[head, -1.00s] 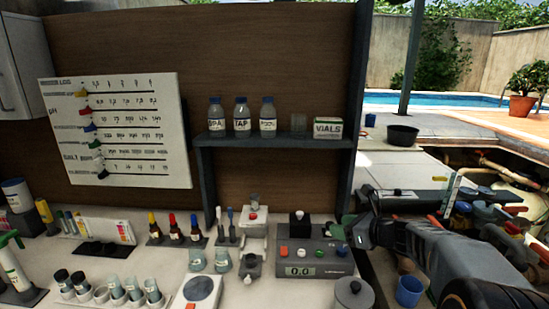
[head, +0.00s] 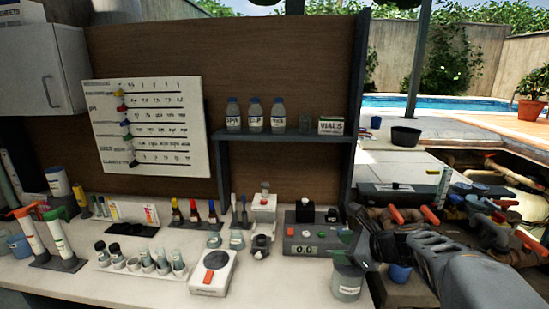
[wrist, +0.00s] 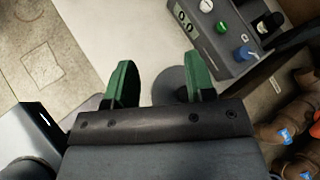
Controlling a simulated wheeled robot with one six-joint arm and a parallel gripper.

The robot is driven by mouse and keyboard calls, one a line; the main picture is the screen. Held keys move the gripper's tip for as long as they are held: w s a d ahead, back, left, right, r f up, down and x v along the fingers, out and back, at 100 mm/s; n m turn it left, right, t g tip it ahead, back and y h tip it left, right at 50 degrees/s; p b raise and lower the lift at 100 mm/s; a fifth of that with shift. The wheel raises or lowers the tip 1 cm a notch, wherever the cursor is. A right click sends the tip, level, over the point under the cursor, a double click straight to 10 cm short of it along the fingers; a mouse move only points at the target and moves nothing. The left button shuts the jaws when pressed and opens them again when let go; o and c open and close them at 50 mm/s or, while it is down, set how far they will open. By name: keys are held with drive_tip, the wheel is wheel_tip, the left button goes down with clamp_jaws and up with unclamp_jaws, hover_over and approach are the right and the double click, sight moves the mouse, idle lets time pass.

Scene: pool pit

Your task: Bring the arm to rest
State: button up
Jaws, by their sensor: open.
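My arm reaches in from the lower right in the head view, with my gripper (head: 350,240) at its end. The gripper is over the right end of the bench, close above a lidded grey canister (head: 347,284). In the wrist view my gripper (wrist: 157,68) has its two green fingers spread apart with nothing held between them. A grey round surface (wrist: 170,86) lies beyond the fingers; I cannot tell for sure that it is the canister's lid.
A grey meter box (head: 309,247) stands just left of the gripper and also shows in the wrist view (wrist: 225,45). Pipes with red-orange handles (head: 397,214) lie to the right. A scale (head: 213,274) and a vial rack (head: 143,264) occupy the bench.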

drive_tip(key=s+f+n+g+h, duration=0.2)
drive_tip(key=s+f+n+h, duration=0.1)
drive_tip(key=s+n, duration=0.5)
drive_tip(key=s+a+f+n+g+h, duration=0.1)
drive_tip(key=s+f+n+g+h, duration=0.1)
drive_tip(key=s+n+h, duration=0.3)
drive_tip(key=s+f+n, duration=0.1)
drive_tip(key=s+n, duration=0.3)
drive_tip(key=n, duration=0.6)
drive_tip(key=shift+s, duration=0.3)
